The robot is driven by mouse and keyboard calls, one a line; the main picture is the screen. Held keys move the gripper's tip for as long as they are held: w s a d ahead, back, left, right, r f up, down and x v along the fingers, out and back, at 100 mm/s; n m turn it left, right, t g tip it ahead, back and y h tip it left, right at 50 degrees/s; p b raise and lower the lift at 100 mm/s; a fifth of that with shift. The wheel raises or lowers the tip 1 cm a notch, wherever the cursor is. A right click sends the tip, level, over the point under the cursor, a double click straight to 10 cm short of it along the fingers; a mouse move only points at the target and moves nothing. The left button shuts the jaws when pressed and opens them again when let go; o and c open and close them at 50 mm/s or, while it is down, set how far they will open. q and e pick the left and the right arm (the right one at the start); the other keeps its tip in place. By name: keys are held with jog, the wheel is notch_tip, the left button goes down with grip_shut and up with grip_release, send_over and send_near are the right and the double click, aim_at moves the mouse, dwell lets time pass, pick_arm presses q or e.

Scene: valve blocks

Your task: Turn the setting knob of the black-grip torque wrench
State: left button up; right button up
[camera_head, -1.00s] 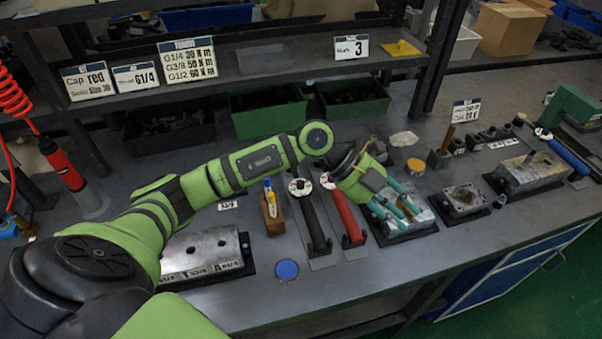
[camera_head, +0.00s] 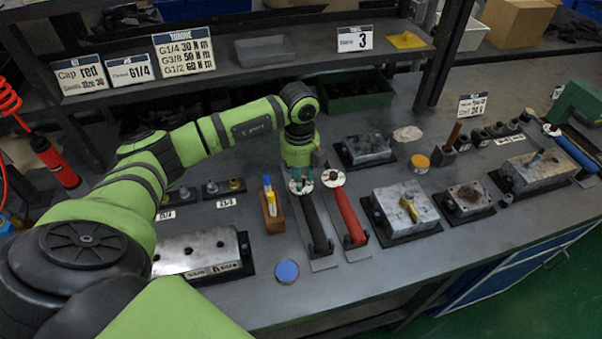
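The black-grip torque wrench (camera_head: 316,222) lies on the grey bench with its grip toward me. Its round white setting knob (camera_head: 301,187) is at the far end. The red-grip wrench (camera_head: 349,215) lies just to its right, with a similar white knob (camera_head: 333,178). My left gripper (camera_head: 301,181) points down at the black wrench's knob, with its teal fingertips over or at it. The fingertips are small and partly cover the knob, so I cannot tell contact or finger gap. My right gripper is out of view.
A wooden block with yellow and blue markers (camera_head: 270,206) stands left of the wrenches. A blue disc (camera_head: 287,271) lies in front. Metal valve blocks (camera_head: 405,207) sit right and left. The shelf (camera_head: 300,60) with signs overhangs the back.

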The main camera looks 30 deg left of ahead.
pick_arm(q)
jog(key=shift+f, duration=0.2)
grip_shut()
jog(key=shift+m, duration=0.3)
jog(key=m+b, duration=0.3)
jog(key=m, duration=0.1)
jog(key=shift+f, duration=0.1)
jog(key=m+b, duration=0.2)
jog(key=m, duration=0.3)
jog(key=shift+b, duration=0.4)
jog(key=shift+m, duration=0.3)
